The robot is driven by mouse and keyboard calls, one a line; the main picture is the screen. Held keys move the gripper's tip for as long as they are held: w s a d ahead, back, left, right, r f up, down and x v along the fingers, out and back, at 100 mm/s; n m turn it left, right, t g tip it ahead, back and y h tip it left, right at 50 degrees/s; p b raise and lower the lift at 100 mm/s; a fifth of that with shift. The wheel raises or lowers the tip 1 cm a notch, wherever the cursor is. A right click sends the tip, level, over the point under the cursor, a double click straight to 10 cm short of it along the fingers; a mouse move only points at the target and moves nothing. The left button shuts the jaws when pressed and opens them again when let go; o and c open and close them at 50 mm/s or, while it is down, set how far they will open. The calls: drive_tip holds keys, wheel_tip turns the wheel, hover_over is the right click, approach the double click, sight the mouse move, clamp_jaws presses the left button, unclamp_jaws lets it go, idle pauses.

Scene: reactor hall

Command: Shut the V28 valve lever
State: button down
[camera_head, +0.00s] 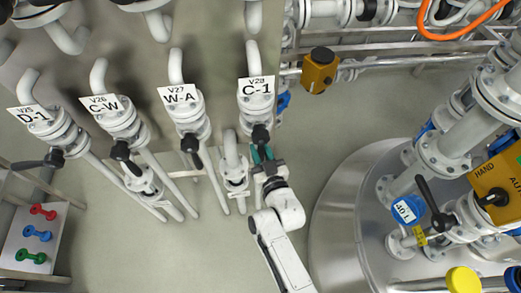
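The V28 valve (256,106) is the rightmost of the labelled pipes, under a white tag (257,91) reading V28 C-1. Its black lever knob (260,134) shows at the lower end of the valve, just above my gripper. My gripper (262,154) has teal-green fingers and sits right at the lever, coming up from below. The lever's shaft is largely hidden by the gripper, and I cannot tell whether the fingers touch it or are closed on it.
Valves V27 (190,115), V26 (118,120) and V25 (60,130) stand to the left with black levers. A large round vessel (335,215) with pipes is at right. A rack (36,238) with red, blue and green dumbbell-shaped items is at lower left. Floor between is clear.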

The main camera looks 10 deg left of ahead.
drive_tip(key=shift+a, duration=0.1)
drive_tip(key=shift+s+a+m+b, duration=0.15)
drive_tip(key=shift+a+m+b, duration=0.25)
drive_tip(key=shift+m, duration=0.4)
drive_tip(key=s+a+r+m+t+h, duration=0.1)
drive_tip(key=a+r+m, duration=0.2)
drive_tip(key=m, duration=0.6)
drive_tip(key=a+r+m+t+h, duration=0.1)
drive_tip(key=a+r+m+t, duration=0.1)
drive_tip(key=r+m, duration=0.3)
drive_tip(key=shift+s+a+m+t+h+p, duration=0.35)
drive_tip(key=shift+a+m, duration=0.45)
drive_tip(key=shift+m, duration=1.5)
drive_tip(key=c, duration=1.2)
unclamp_jaws()
drive_tip(key=shift+d, duration=0.1)
drive_tip(key=shift+o, duration=1.1)
drive_tip(key=shift+f, duration=0.1)
